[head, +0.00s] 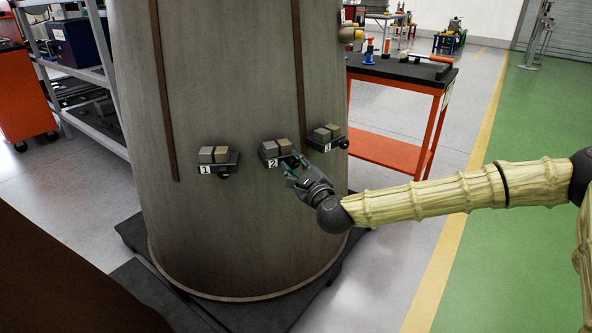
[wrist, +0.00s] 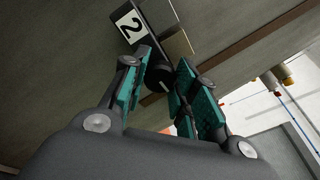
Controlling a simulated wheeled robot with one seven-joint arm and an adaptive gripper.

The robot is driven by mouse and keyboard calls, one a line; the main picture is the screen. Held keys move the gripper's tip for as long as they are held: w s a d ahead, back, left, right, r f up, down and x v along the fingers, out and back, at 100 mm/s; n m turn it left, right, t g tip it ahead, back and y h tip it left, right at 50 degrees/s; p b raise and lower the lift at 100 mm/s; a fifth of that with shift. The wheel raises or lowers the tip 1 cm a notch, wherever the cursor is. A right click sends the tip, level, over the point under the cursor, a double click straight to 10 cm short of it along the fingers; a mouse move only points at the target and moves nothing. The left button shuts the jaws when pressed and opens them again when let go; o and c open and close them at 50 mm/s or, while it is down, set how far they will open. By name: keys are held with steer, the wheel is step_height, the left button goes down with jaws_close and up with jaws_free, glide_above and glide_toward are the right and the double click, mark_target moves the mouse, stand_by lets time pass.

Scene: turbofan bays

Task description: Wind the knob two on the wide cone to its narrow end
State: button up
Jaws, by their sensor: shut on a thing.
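The wide cone (head: 225,90) stands upright with its broad rim at the bottom. Three small box units sit on its side, labelled 1, 2 and 3. Unit two (head: 275,149) is the middle one, and its label plate (wrist: 130,25) shows in the wrist view. A dark round knob two (wrist: 158,78) sits between my fingers in the wrist view. My gripper (head: 293,164) reaches unit two from the lower right and is shut on the knob. In the head view the fingers hide most of the knob.
Unit one (head: 214,160) is to the left and unit three (head: 325,137) is close on the right of my gripper. An orange bench with a dark top (head: 400,70) stands behind right. A dark base (head: 130,235) lies under the cone.

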steer(key=shift+f+m, duration=0.15)
steer(key=shift+m, duration=0.45)
steer(key=o, duration=1)
steer(key=shift+d, duration=0.15)
steer(key=v, duration=1.2)
